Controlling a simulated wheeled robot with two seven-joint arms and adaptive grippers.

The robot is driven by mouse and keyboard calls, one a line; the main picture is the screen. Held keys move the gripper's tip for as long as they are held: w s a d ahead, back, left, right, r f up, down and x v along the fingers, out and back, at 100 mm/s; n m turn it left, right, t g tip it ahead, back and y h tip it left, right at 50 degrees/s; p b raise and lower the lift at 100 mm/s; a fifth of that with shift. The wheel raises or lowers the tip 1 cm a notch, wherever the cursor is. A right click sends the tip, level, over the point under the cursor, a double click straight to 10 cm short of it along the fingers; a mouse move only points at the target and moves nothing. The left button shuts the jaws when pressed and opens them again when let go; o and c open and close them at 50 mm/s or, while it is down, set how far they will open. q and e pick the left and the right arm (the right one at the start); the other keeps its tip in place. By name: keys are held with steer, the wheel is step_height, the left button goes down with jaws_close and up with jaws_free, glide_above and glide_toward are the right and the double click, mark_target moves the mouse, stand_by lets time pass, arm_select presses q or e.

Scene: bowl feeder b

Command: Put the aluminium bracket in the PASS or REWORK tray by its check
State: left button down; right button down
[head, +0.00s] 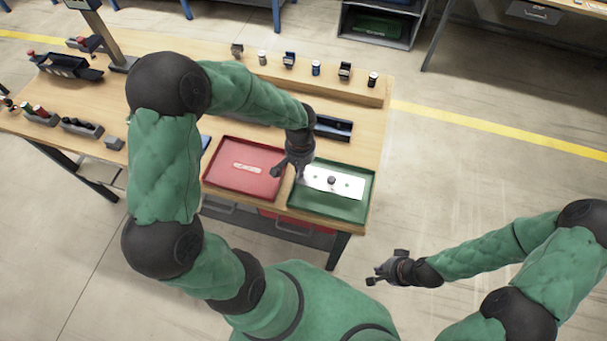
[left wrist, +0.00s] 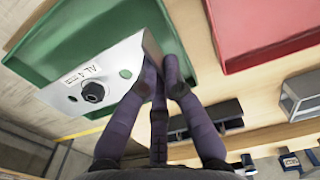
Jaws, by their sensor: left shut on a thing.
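The aluminium bracket (head: 338,184) is a pale flat plate with an upright flange, a dark round bolt and holes. In the left wrist view the bracket (left wrist: 95,85) carries a small label that seems to begin with "AL". My left gripper (head: 299,171) is shut on its flange; the fingers (left wrist: 160,70) grip the edge. The bracket is over the green tray (head: 330,213); I cannot tell whether it touches the floor of the tray. The red tray (head: 232,191), with a pale label, is left of it. My right gripper (head: 382,272) hangs away from the bench, its jaws unclear.
A wooden bench (head: 365,145) carries both trays. A dark blue holder (head: 333,128) stands behind the green tray. Several small parts line the back ledge (head: 330,85). Dark bins (head: 67,66) stand at the left. The floor right of the bench is clear.

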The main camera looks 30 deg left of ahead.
arm_select(q)
steer(key=shift+d+f, duration=0.15)
steer(key=shift+f, duration=0.05)
steer(key=shift+w+d+f+b, duration=0.1)
steer(key=shift+f+b, duration=0.1)
steer(key=shift+f, duration=0.7)
steer(key=shift+w+d+f+b, duration=0.1)
steer(key=shift+f+b, duration=0.05)
steer(key=shift+f, duration=0.7)
steer(key=shift+f+b, duration=0.4)
steer(key=shift+s+f+b, duration=0.1)
steer(key=shift+f+b, duration=0.15)
steer(key=shift+b, duration=0.1)
steer(key=c, duration=1.7)
jaws_free()
